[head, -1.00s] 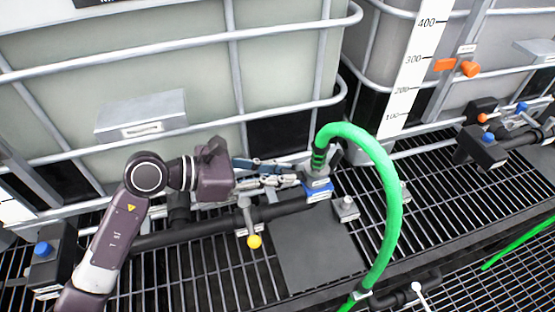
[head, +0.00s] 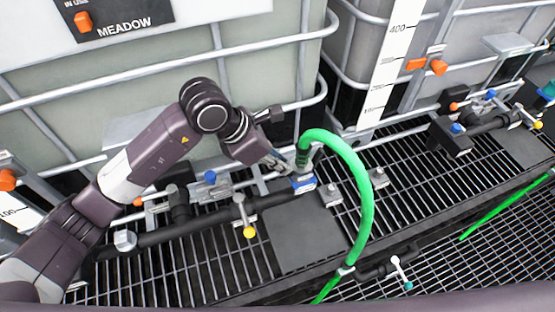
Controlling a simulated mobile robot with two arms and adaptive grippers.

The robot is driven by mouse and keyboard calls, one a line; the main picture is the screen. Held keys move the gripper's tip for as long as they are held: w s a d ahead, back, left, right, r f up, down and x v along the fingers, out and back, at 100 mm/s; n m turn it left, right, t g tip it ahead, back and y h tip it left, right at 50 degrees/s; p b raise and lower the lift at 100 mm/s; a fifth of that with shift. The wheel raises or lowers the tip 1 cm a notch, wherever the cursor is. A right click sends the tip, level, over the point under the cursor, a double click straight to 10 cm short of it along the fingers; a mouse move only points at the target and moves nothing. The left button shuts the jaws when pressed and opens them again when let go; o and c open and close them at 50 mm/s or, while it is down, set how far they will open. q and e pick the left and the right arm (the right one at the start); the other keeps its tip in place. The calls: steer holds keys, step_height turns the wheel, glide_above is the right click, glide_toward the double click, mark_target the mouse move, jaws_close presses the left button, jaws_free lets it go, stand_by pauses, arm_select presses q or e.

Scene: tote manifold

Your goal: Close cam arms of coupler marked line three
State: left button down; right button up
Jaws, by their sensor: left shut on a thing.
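The coupler (head: 303,184) with a blue body and a small label sits at the end of a black pipe, in the middle of the head view. The label is too small to read. A green hose (head: 362,195) rises from the coupler and arches down to the right. My left gripper (head: 280,166) reaches in from the upper left, and its fingers are shut at the coupler's left side, on what looks like a cam arm. The fingers and the hose hide most of the cam arms, so their angle cannot be told. My right gripper is not in view.
Caged totes (head: 265,75) stand behind. A black pipe (head: 190,228) with a yellow-tipped valve handle (head: 249,231) runs left of the coupler. Grey blocks (head: 331,194) stand to its right. A bare dark plate (head: 305,240) lies in front on the grating. More pipework is at far right.

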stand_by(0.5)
arm_select(q)
steer(key=c, duration=1.9)
jaws_free()
steer(key=shift+d, duration=0.1)
steer(key=v, duration=1.2)
steer(key=shift+w, duration=0.1)
